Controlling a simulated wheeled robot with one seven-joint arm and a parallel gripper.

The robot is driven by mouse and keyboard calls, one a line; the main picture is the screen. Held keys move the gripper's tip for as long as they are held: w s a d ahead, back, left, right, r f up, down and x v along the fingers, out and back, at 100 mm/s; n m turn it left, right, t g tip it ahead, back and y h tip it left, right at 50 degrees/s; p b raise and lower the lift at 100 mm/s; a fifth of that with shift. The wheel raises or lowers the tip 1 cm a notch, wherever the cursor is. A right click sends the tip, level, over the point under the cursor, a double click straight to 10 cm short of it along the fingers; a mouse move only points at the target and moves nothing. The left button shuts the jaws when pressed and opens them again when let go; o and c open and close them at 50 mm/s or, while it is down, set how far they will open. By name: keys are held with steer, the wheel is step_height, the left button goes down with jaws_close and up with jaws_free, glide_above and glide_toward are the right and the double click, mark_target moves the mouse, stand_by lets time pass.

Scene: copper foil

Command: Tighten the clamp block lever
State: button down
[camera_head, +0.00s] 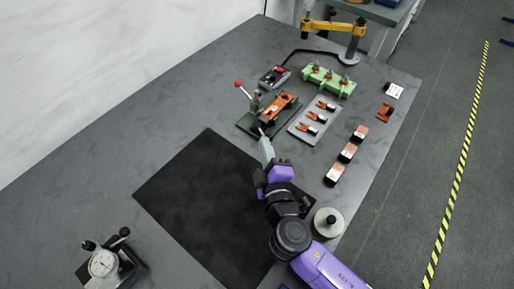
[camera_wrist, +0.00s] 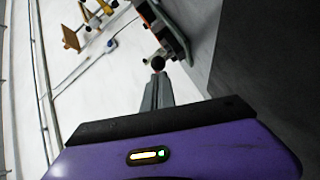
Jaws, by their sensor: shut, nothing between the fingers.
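The clamp block (camera_head: 268,116) is a dark green base with an orange part (camera_head: 283,101) on it, on the table ahead of my gripper. A thin lever with a red ball end (camera_head: 239,84) rises at its left side. My gripper (camera_head: 262,134) is shut and empty, with its fingertips at the front edge of the clamp block. In the wrist view, the closed fingers (camera_wrist: 158,82) point at a dark round knob (camera_wrist: 158,62) just beyond the tips. I cannot tell whether they touch.
A grey plate (camera_head: 302,135) with orange forked pieces and a green fixture (camera_head: 313,82) stand right of the clamp block. Several orange-and-white blocks (camera_head: 348,152) lie farther right. A black mat (camera_head: 190,190) is bare at left. A dial gauge (camera_head: 103,263) stands lower left, a pale cylinder (camera_head: 325,228) beside my arm.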

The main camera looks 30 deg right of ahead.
steer(key=d, duration=0.2)
steer(key=shift+s+d+b, duration=0.3)
steer(key=shift+d+b, duration=0.05)
steer(key=shift+w+d, duration=0.1)
steer(key=shift+d, duration=1.55)
steer(key=shift+d+r, duration=0.1)
steer(key=shift+d, duration=0.1)
step_height(320, 180, up, 20)
steer(key=a+p, duration=0.1)
steer(key=p, duration=0.3)
steer(key=shift+a, duration=0.2)
